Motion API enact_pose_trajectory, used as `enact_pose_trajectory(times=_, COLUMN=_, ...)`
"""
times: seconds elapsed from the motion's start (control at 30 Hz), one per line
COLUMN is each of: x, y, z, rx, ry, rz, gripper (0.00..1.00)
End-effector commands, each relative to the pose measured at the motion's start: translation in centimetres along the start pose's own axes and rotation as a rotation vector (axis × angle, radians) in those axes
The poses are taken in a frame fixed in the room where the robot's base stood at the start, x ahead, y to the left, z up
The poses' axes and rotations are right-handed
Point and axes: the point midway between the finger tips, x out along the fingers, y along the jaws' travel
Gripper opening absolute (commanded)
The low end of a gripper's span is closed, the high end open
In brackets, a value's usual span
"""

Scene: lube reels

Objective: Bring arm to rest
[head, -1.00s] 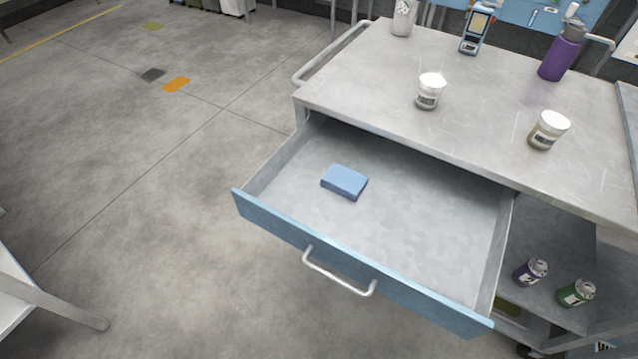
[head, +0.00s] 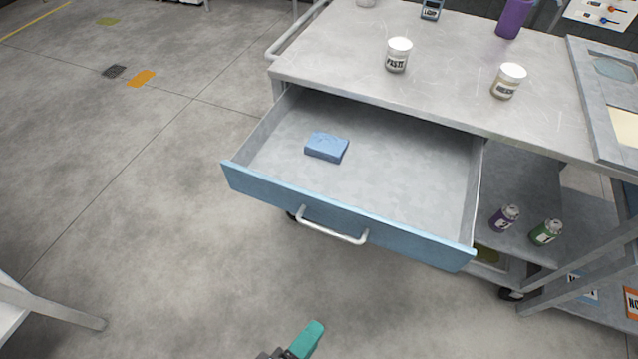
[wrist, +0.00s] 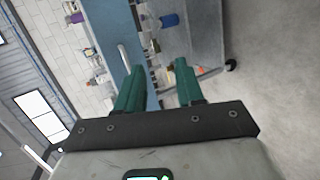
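My gripper (wrist: 159,88) shows in the wrist view with its two teal fingers apart and nothing between them. In the head view only a teal finger (head: 306,340) of it shows at the bottom edge, over the floor and in front of the drawer. The open drawer (head: 340,218) of the metal cart has a blue front and a silver handle. A blue block (head: 326,147) lies inside it. The gripper is apart from the drawer and its handle.
The cart top (head: 330,60) holds two white-lidded jars (head: 398,55) (head: 508,81) and a purple bottle (head: 514,17). Two small cans (head: 504,218) (head: 546,232) stand on its lower shelf. A pale table leg (head: 50,308) is at lower left.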

Motion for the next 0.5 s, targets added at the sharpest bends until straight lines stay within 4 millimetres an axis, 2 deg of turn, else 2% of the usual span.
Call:
enact_pose_trajectory(times=0.17, x=5.1, y=0.0, z=3.5, rx=0.061, ry=-0.144, rz=-0.175, gripper=0.37)
enact_pose_trajectory(times=0.27, x=8.4, y=-0.1, z=6.6, rx=0.132, ry=-0.246, rz=-0.314, gripper=0.37)
enact_pose_trajectory(times=0.37, x=11.7, y=-0.4, z=11.1, rx=0.252, ry=-0.359, rz=-0.489, gripper=0.37)
enact_pose_trajectory(times=0.4, x=12.8, y=-0.6, z=13.2, rx=0.316, ry=-0.4, rz=-0.562, gripper=0.37)
enact_pose_trajectory(times=0.5, x=14.4, y=-0.8, z=18.0, rx=0.493, ry=-0.475, rz=-0.726, gripper=0.37)
